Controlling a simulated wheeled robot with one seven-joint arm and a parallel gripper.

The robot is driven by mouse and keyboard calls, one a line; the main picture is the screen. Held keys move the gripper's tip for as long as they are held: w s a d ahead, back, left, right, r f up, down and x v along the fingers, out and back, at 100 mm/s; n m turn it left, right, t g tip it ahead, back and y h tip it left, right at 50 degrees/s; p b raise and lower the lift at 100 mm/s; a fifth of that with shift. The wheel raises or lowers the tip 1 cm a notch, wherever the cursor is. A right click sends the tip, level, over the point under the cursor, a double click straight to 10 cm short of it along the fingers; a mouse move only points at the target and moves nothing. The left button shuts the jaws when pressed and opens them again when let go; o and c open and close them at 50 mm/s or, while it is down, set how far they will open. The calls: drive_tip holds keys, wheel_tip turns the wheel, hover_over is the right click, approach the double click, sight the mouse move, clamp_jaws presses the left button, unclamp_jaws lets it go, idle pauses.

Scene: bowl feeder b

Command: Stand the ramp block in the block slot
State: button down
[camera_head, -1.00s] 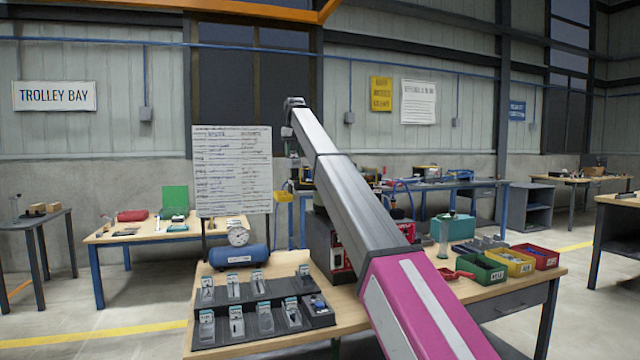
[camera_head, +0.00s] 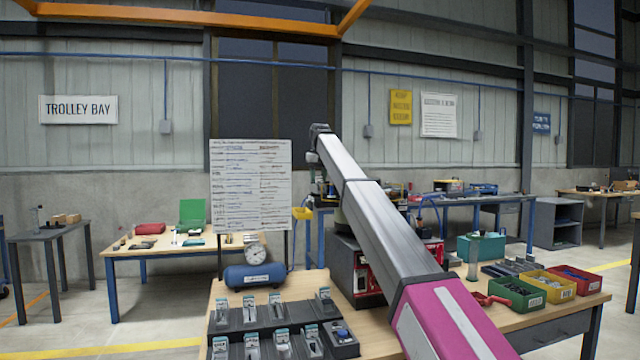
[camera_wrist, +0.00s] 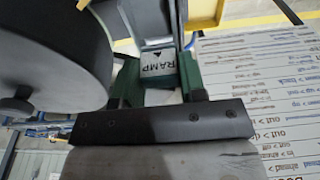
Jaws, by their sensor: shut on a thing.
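In the wrist view, a pale grey block marked "RAMP" (camera_wrist: 158,62) sits between the green fingers of my gripper (camera_wrist: 160,75). The gripper is shut on it. Parts of the block's far end are hidden by the fingers and by nearby dark parts. A big dark round body (camera_wrist: 50,50), perhaps the feeder bowl, fills the left of that view close to the fingers. In the head view, my arm reaches over the bench, and the gripper and block are too small or hidden to make out. I cannot identify the block slot in either view.
A black stepped rack (camera_head: 250,318) with several small parts stands at the bench's front left. A blue tank (camera_head: 252,276) with a gauge lies behind it. A dark red-fronted cabinet (camera_head: 352,268) stands mid-bench. Green (camera_head: 515,294), yellow (camera_head: 548,284) and red (camera_head: 577,276) bins stand at right.

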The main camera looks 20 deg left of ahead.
wheel_tip(320, 180, down, 2)
drive_tip(key=shift+f, duration=0.15)
drive_tip(key=c, duration=0.7)
unclamp_jaws()
